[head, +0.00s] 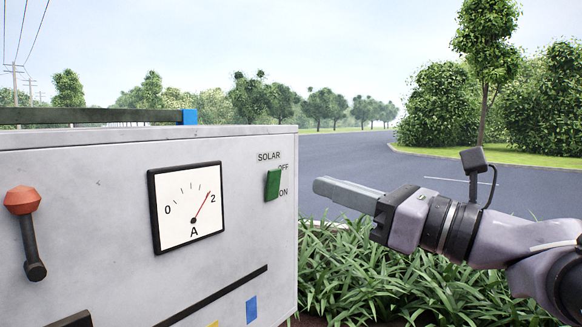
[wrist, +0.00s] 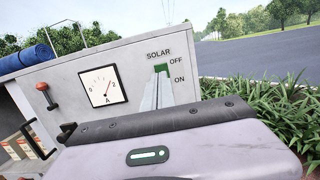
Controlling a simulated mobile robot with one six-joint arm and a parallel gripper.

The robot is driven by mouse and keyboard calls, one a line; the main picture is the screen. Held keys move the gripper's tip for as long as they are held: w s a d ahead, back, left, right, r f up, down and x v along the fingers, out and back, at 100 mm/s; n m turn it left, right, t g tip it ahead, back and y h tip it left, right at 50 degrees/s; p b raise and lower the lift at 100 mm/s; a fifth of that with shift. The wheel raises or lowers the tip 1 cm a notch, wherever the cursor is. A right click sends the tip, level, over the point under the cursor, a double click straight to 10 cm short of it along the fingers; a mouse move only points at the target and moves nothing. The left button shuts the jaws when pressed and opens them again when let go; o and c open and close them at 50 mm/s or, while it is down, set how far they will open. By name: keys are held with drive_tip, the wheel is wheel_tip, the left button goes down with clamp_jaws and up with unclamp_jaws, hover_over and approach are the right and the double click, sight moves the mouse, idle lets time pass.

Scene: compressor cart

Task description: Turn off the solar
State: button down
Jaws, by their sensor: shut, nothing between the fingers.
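The green solar switch (head: 273,185) is on the right part of the grey cabinet's front, under the word SOLAR. OFF is printed at its upper right and ON at its lower right. Its handle sits between the two labels, lower end beside ON. In the wrist view the top of the green switch (wrist: 160,69) shows, and my fingers hide its lower part. My gripper (head: 318,186) is shut and empty. It points left at about the switch's height, a little to its right in the head view, apparently apart from it. It also shows in the wrist view (wrist: 158,82).
The cabinet (head: 100,165) carries an ammeter (head: 187,208) with its needle near 2. A red-knobbed lever (head: 24,225) is at the far left. Grass plants (head: 390,280) grow right of the cabinet, below my arm. A blue roll (wrist: 33,57) lies on top.

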sight(277, 170)
drive_tip(key=p+x, duration=0.1)
drive_tip(key=x, duration=0.6)
drive_tip(key=shift+w+a+p, duration=0.15)
drive_tip(key=shift+w+p, duration=0.1)
drive_tip(key=shift+p, duration=0.05)
drive_tip(key=shift+r, duration=0.1)
drive_tip(key=shift+a+r+p, duration=0.1)
drive_tip(key=shift+r+p, duration=0.2)
drive_tip(key=shift+p, duration=0.55)
drive_tip(key=shift+w+a+g+h+p, duration=0.15)
drive_tip(key=shift+g+h+p, duration=0.15)
drive_tip(key=shift+p, duration=0.3)
drive_tip(key=shift+f+b, duration=0.25)
drive_tip(key=shift+b, duration=0.05)
